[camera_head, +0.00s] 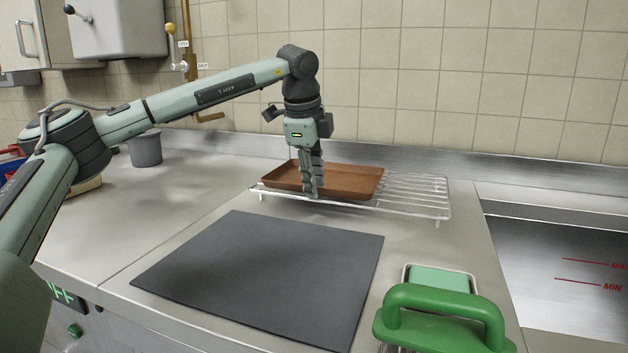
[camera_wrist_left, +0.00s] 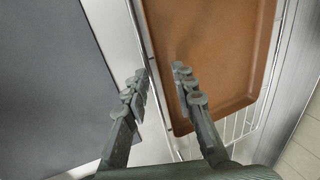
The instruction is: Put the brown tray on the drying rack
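The brown tray (camera_head: 342,181) lies flat on the left part of the wire drying rack (camera_head: 417,199), its underside on the bars as far as I can see. My left gripper (camera_head: 312,190) points down at the tray's front edge. In the left wrist view the gripper (camera_wrist_left: 160,80) is open, with one finger over the brown tray (camera_wrist_left: 212,45) and the other outside its rim. The rim runs between the fingers, with no clear grip on it. The rack's wires also show beside the tray in that view (camera_wrist_left: 243,122). My right gripper is out of view.
A dark grey mat (camera_head: 265,275) lies in front of the rack. A green-handled object (camera_head: 445,305) and a pale green box (camera_head: 440,279) stand at front right, beside a sunken metal basin (camera_head: 560,265). A grey cup (camera_head: 146,149) stands at back left. The left counter is mostly clear.

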